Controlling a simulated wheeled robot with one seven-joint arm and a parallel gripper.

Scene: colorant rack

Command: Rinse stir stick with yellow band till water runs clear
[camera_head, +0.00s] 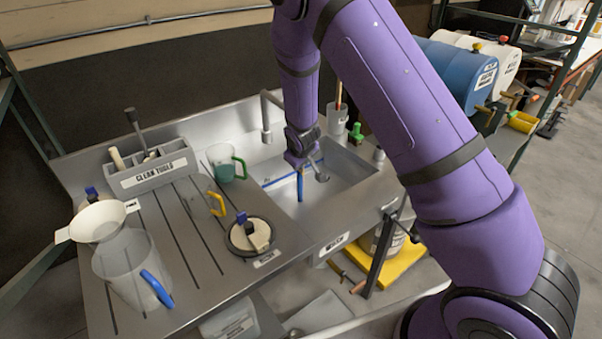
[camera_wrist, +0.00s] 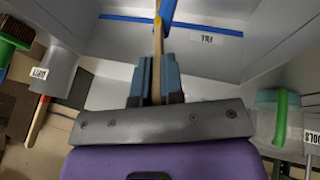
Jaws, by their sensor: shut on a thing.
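My gripper (camera_head: 299,162) is over the sink (camera_head: 345,180) and shut on a thin stick. In the wrist view the tan stick (camera_wrist: 157,55) stands between the blue-grey fingers (camera_wrist: 156,80), with a blue part (camera_wrist: 168,12) beyond their tips. In the head view the blue part (camera_head: 300,186) points down into the sink. A grey faucet (camera_head: 267,118) stands at the sink's back left, apart from the stick. I cannot see running water or tell the water's colour.
A "CLEAN TOOLS" rack (camera_head: 155,175), green-handled jug (camera_head: 224,165), yellow-handled jug (camera_head: 203,200), round lidded pot (camera_head: 250,235) and large blue-handled jug (camera_head: 128,270) stand left of the sink. A grey cup (camera_head: 337,119) with a red-handled tool and a green brush (camera_head: 356,131) are behind it.

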